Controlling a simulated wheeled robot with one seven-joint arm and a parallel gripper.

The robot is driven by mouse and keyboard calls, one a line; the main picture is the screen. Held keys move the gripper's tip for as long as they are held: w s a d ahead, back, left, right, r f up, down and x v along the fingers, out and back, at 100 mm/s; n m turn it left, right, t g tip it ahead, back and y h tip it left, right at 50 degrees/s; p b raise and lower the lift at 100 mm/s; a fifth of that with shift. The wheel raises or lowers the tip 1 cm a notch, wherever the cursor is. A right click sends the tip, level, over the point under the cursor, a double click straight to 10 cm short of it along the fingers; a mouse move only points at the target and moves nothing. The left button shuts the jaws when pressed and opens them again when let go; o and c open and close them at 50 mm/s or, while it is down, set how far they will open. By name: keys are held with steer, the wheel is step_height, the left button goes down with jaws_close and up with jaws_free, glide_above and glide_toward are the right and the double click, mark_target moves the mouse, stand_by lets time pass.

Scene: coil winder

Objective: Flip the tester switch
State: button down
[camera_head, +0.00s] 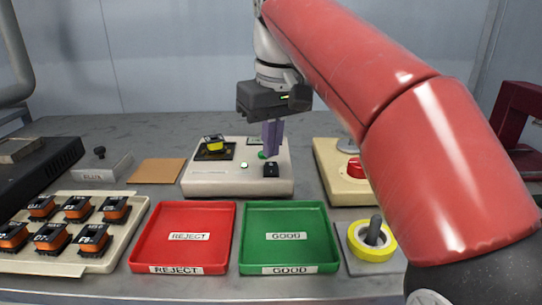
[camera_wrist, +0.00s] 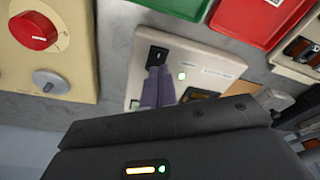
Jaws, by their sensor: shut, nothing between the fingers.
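The tester (camera_head: 225,185) is a light box on the bench behind the trays. A yellow and black coil (camera_head: 213,143) rests on the tester's dark pad at the left. My gripper (camera_head: 271,152) is shut and empty, pointing down just above and behind the switch. In the wrist view the purple-grey fingertips (camera_wrist: 158,72) are close to the black switch (camera_wrist: 157,54); I cannot tell whether they touch it. The tester's lit lamp (camera_wrist: 182,76) shows beside them.
A red REJECT tray (camera_head: 184,262) and a green GOOD tray (camera_head: 290,255) stand in front of the tester. A rack (camera_head: 127,240) of several coils is at left. A beige box with a red knob (camera_head: 353,168) and a yellow tape roll (camera_head: 371,254) are at right.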

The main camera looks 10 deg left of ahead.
mark_target(272, 172)
step_height(272, 172, up, 2)
steer(key=shift+r+p, duration=0.2)
steer(key=shift+p, duration=0.8)
steer(key=shift+r, duration=0.9)
